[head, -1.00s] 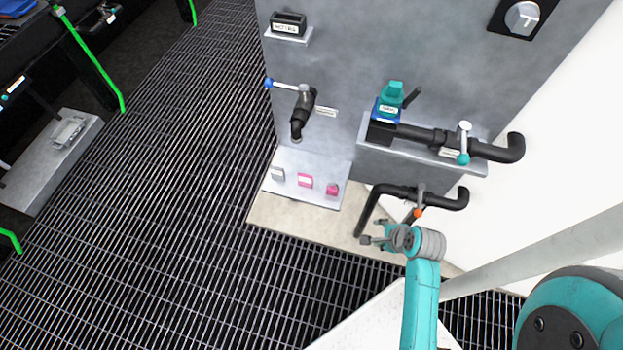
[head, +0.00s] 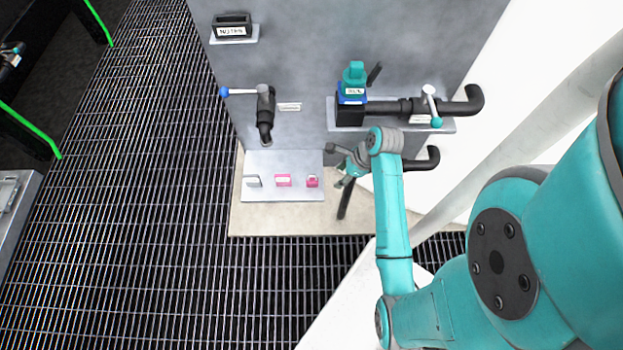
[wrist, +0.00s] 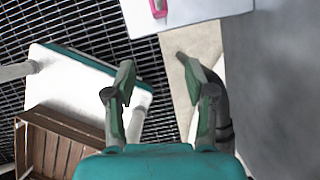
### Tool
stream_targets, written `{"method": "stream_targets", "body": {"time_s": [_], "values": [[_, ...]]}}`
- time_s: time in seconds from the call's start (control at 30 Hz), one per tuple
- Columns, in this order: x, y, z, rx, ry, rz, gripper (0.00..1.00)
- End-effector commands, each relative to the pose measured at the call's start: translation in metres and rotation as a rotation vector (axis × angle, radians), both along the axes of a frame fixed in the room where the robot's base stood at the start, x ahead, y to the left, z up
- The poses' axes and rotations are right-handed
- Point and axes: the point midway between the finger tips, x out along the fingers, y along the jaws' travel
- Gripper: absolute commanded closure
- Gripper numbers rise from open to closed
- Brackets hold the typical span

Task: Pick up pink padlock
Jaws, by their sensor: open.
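Two small pink things stand on the light grey shelf (head: 265,194) in the head view: a pink piece with a pale face (head: 283,180) in the middle and a darker pink block (head: 312,181) at the right. They are too small to tell which is the padlock. My gripper (head: 337,167) is open and empty, just right of the shelf, with the darker block closest. In the wrist view a pink thing (wrist: 158,8) is cut off by the top edge, on the shelf beyond my open fingertips (wrist: 155,64). The gripper touches neither pink thing.
A grey-white tag (head: 253,181) stands left on the shelf. A grey panel rises behind, with a blue-ended valve lever (head: 238,91) above the shelf. A black pipe (head: 385,107) with a teal-topped valve runs at right. A wooden crate (wrist: 50,145) shows in the wrist view.

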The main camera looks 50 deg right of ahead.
Motion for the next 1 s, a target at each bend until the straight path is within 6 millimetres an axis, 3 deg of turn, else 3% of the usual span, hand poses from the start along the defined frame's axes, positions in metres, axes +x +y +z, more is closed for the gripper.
{"method": "stream_targets", "body": {"time_s": [0.3, 0.57, 1.0], "values": [[0.043, 0.022, 0.000, 0.000, 0.001, 0.004, 0.45], [0.055, 0.028, -0.003, 0.000, 0.000, 0.001, 0.45], [0.070, 0.035, -0.046, 0.000, 0.001, 0.000, 0.45]]}}
